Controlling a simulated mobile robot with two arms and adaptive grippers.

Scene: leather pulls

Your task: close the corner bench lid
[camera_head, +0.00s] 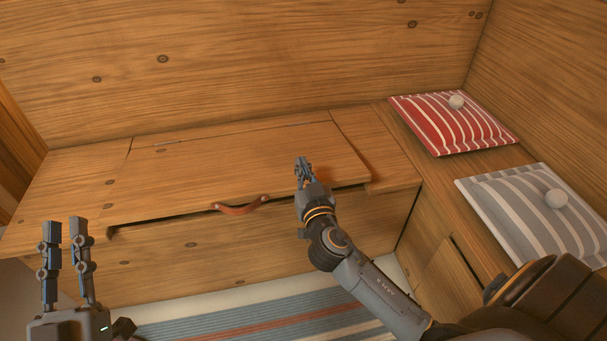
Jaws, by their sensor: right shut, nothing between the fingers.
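The wooden corner bench lid (200,178) lies nearly flat along the back wall. A dark gap shows under its front edge, on both the left and the right, so it looks slightly raised. A brown leather pull (240,208) is fixed at the middle of its front edge. My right gripper (303,168) is shut and empty, over the right part of the lid; I cannot tell whether it touches the wood. My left gripper (66,232) is open and empty at the lower left, in front of the bench, its fingers pointing up in the picture.
A red striped cushion (440,130) and a grey striped cushion (515,220), each with a pale round knob, lie on the right bench section. A blue striped rug (240,325) covers the floor in front. The wooden back wall (240,70) rises behind the lid.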

